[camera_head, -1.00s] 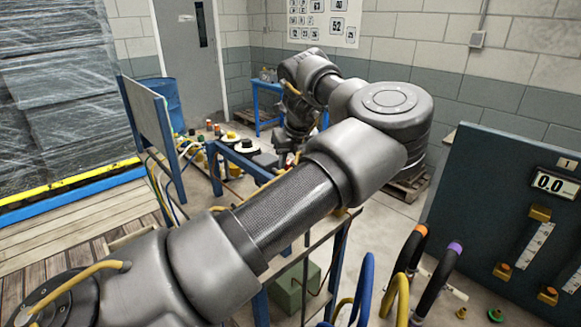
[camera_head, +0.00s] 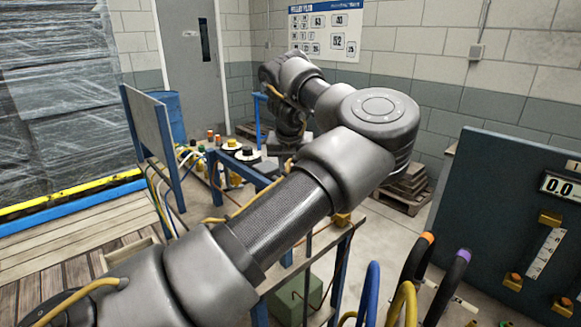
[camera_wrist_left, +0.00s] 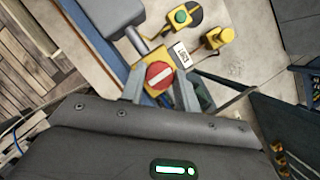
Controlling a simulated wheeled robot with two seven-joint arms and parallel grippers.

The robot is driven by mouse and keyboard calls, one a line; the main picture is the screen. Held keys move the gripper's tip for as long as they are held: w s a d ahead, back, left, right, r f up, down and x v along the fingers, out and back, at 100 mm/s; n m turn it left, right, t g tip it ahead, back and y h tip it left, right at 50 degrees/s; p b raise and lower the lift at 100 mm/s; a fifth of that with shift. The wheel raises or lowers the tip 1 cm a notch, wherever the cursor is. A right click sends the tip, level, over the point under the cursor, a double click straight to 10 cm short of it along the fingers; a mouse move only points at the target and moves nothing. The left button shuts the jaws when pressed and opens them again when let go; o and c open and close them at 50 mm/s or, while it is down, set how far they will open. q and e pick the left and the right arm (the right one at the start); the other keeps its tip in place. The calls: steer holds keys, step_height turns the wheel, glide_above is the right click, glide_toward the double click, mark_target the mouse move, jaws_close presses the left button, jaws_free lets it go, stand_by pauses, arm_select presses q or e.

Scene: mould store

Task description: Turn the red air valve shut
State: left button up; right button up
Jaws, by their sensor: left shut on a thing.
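The red air valve (camera_wrist_left: 159,72) shows in the left wrist view as a red disc with a white bar on a yellow block. The bar lies slightly slanted across the disc. My left gripper (camera_wrist_left: 160,81) has its two grey fingers on either side of the disc and is shut on it. The exact contact is partly hidden by my own gripper body. In the head view my arm crosses the middle and its wrist hangs over the far bench; the fingertips and the valve cannot be made out there. My right gripper is not in view.
A dark gauge panel (camera_head: 500,200) stands at the right, with coloured hoses (camera_head: 408,285) in front. A blue-framed board (camera_head: 148,125) stands left of the bench. Open floor lies before the pallets (camera_head: 405,190).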

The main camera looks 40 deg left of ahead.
arm_select(q)
steer(key=o, duration=1)
steer(key=shift+r, duration=0.1)
steer(key=b+v, duration=0.1)
steer(key=v, duration=0.9)
steer(key=shift+d+r, duration=0.1)
steer(key=shift+r, duration=0.2)
steer(key=shift+f, duration=0.15)
steer(key=p+x, duration=0.1)
steer(key=x, duration=0.9)
steer(key=shift+f, duration=0.3)
steer(key=shift+r, duration=0.1)
